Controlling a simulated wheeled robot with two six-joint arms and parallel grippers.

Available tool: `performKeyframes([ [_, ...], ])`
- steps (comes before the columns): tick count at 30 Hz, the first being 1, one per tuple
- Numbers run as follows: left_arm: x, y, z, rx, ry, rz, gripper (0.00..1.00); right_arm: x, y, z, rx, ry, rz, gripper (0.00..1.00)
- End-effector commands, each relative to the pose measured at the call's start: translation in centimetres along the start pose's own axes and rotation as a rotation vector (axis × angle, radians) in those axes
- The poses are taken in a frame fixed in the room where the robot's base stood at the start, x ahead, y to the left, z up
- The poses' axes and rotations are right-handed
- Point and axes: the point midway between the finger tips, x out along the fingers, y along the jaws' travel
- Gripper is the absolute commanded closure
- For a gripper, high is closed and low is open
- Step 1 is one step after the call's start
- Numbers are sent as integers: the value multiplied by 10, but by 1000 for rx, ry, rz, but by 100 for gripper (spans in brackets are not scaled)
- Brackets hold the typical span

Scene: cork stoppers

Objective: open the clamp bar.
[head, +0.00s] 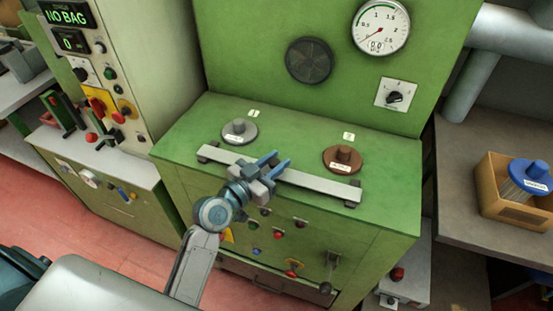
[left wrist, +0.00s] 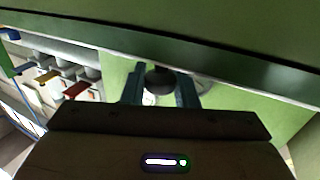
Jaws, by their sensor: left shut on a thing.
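The clamp bar (head: 315,183) is a long pale grey bar with dark end pieces. It lies across the front of the green machine top, in front of a grey round lid (head: 240,132) marked 1 and a brown round lid (head: 343,160) marked 2. My left gripper (head: 276,163) is at the middle of the bar, shut on it, with its blue fingers pointing toward the back. In the left wrist view a dark round knob (left wrist: 160,79) shows between the two fingers; I cannot tell whether it belongs to the bar. My right gripper is out of view.
The machine's upright back panel carries a gauge (head: 381,27), a dark round vent (head: 309,60) and a rotary switch (head: 395,95). Buttons and a lever (head: 328,275) sit on the front face below the bar. A crate (head: 510,195) stands on the bench at right.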

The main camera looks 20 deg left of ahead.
Motion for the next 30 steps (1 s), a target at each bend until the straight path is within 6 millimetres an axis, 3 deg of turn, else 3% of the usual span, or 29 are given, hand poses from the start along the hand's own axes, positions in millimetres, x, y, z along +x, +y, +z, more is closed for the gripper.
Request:
performKeyframes([
  [2, 0, 0, 0, 0, -1, 0, 100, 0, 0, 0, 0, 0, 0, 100],
  [3, 0, 0, 0, 0, -1, 0, 67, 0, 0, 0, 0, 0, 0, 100],
  [5, 0, 0, 0, 0, -1, 0, 56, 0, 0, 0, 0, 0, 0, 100],
  [17, -8, 0, 2, 3, -2, 0, 55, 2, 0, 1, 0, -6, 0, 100],
  [25, -60, 0, 4, 5, -5, 3, 55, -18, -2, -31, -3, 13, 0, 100],
  [30, -87, 0, 2, 4, -5, 2, 55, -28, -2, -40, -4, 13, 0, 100],
])
